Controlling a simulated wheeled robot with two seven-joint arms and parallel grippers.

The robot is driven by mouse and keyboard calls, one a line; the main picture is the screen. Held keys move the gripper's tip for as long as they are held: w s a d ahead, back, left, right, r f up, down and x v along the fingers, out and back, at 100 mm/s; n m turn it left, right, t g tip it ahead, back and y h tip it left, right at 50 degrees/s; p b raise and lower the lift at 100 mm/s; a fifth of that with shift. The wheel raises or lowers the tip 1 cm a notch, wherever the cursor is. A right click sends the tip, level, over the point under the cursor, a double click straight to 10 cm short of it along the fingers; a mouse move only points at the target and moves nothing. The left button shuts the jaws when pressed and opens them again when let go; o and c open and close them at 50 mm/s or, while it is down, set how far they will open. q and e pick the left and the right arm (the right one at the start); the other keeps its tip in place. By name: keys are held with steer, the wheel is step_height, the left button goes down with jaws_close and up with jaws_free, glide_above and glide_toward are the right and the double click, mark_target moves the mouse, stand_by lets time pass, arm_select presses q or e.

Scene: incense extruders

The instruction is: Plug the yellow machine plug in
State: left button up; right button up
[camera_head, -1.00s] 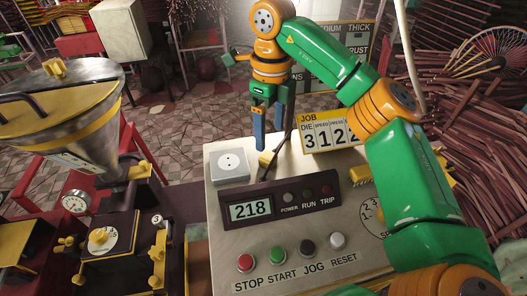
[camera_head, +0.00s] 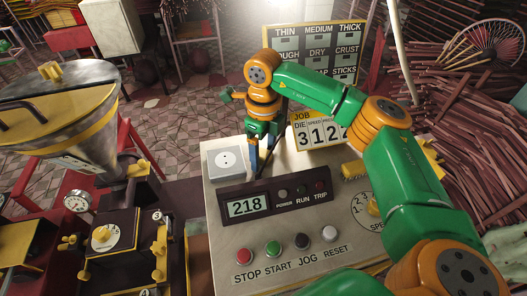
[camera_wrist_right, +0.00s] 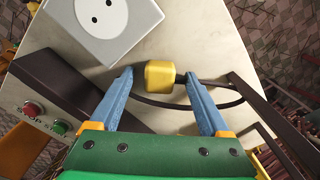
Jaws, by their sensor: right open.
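The yellow plug (camera_wrist_right: 160,76) lies on the top of the control console, its dark cable running off to the right in the right wrist view. My right gripper (camera_wrist_right: 160,88) is open, with its blue fingers on either side of the plug and a gap to each side. In the head view my right gripper (camera_head: 262,165) is low over the console and hides the plug. The white socket box (camera_head: 228,161) with two round holes is just left of the gripper; it also shows in the right wrist view (camera_wrist_right: 105,22). My left gripper is not in view.
The display panel (camera_head: 276,197) stands just in front of the gripper, with several buttons below it. The JOB number board (camera_head: 318,130) stands behind to the right. A metal hopper (camera_head: 60,120) is at the left.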

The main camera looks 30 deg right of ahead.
mark_target(262, 155)
steer(key=shift+f, duration=0.1)
jaws_close()
steer(key=shift+r+b, duration=0.35)
steer(key=shift+b, duration=0.25)
steer(key=r+b, duration=0.2)
steer(key=shift+s+a+r, duration=0.2)
steer(key=shift+a+r, duration=0.1)
steer(key=shift+r, duration=0.1)
steer(key=s+a+r+b, duration=0.2)
steer(key=s+a+r, duration=0.7)
steer(key=shift+s+r, duration=0.3)
steer(key=shift+s, duration=0.1)
